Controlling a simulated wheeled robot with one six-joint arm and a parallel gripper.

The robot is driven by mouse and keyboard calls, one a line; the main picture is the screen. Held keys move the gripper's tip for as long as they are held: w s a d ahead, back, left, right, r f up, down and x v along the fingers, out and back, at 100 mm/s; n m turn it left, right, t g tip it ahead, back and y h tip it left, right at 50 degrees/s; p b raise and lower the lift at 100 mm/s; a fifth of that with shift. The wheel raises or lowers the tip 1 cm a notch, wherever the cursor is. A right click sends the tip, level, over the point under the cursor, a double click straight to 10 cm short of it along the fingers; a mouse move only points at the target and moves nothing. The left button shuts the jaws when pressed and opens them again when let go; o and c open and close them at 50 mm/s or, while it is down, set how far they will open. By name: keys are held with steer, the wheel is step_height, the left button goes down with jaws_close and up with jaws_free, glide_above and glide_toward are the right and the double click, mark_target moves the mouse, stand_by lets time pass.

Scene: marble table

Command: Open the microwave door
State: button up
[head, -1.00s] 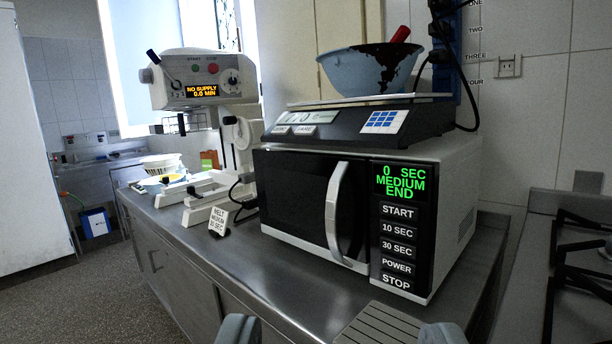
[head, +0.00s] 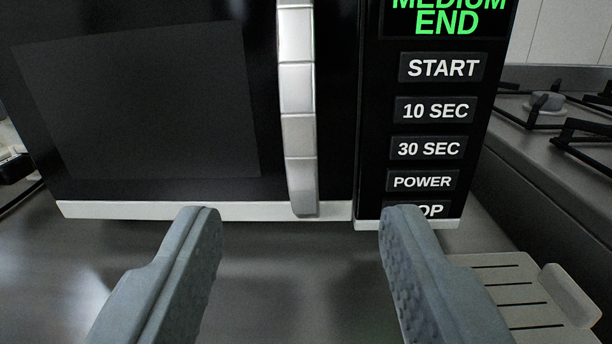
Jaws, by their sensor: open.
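The microwave (head: 150,211) fills the upper part of the view, with its black door (head: 140,100) shut. Its silver vertical handle (head: 299,135) runs down the right side of the door; its top end is cut off by the frame. The button panel (head: 425,120) is to the right of the handle, with the STOP button partly hidden by my right finger. My gripper (head: 302,220) is open and empty. Its two grey fingers are spread wide, one on each side of the handle's line in the picture, with the handle's lower end between them. I see no contact with the handle.
The steel counter (head: 290,270) in front of the microwave is bare between my fingers. A slatted light tray (head: 510,290) lies at the lower right, close to my right finger. A stove with black grates (head: 590,130) stands at the right.

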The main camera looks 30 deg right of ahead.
mark_target(298, 133)
steer(key=shift+g+h, duration=0.3)
steer(key=x, duration=0.6)
steer(key=f+x, duration=0.1)
steer(key=x, duration=0.4)
steer(key=a+x, duration=0.1)
steer(key=x, duration=0.5)
steer(key=shift+w+d+f, duration=0.2)
steer(key=shift+w+f, duration=0.15)
steer(key=shift+w, duration=0.25)
jaws_close()
